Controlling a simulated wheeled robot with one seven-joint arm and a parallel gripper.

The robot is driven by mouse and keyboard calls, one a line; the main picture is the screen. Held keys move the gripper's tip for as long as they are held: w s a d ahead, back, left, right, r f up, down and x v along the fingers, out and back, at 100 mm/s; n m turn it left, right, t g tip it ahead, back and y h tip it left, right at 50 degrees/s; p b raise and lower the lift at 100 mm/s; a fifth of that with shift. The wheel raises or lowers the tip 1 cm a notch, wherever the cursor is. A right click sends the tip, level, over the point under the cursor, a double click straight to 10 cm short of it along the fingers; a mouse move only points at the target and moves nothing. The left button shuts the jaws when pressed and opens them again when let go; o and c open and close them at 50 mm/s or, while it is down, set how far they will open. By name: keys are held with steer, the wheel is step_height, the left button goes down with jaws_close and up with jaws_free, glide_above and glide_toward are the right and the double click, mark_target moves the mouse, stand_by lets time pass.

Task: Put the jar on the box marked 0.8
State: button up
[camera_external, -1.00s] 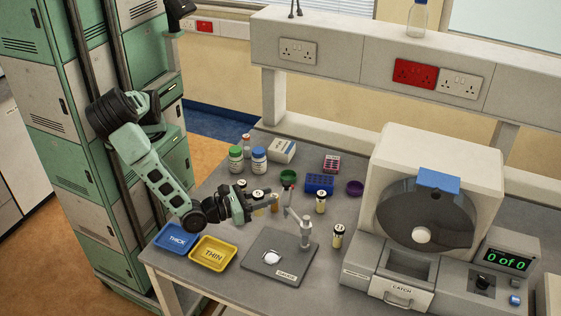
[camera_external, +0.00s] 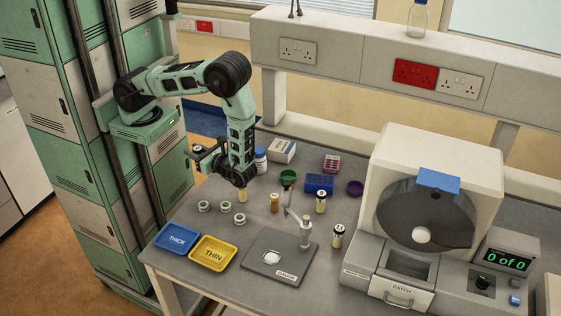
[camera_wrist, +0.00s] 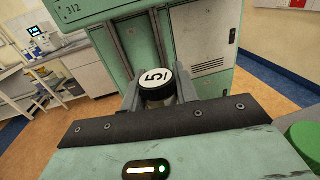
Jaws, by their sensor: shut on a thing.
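My gripper (camera_external: 198,157) is shut on a jar and points left, above the table's far-left side. The jar's black lid with a white top marked 5 (camera_wrist: 155,79) shows between the fingers in the wrist view. The lid also shows as a small pale top in the external view (camera_external: 197,148). Most of the jar's body is hidden. No marking 0.8 is readable. A white box (camera_external: 282,152) stands at the back of the table, its print too small to read. Several small round pieces with white tops (camera_external: 225,207) stand near the trays.
Similar jars stand at mid-table (camera_external: 321,203) and farther right (camera_external: 338,237); another (camera_external: 243,195) is partly under my wrist. A blue THICK tray (camera_external: 176,238) and yellow THIN tray (camera_external: 213,253) lie at front left. A gauge stand (camera_external: 304,235) and large machine (camera_external: 435,200) occupy the right.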

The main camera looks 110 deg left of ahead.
steer(key=w+d+n+t+h, duration=0.55)
steer(key=n+h, duration=0.65)
steer(key=h, duration=0.4)
steer(key=w+n+t+h+p, duration=0.1)
steer(key=w+n+t+h, duration=0.4)
steer(key=t, duration=0.4)
step_height(320, 180, up, 6)
steer(key=n+t+y+p, duration=0.1)
steer(key=n+t+y, duration=1.4)
steer(key=n+t, duration=0.5)
glide_above(285, 147)
steer(key=m, duration=0.1)
steer(key=shift+t, duration=0.45)
step_height(285, 147, down, 10)
steer(key=b, duration=0.8)
steer(key=shift+r, duration=0.15)
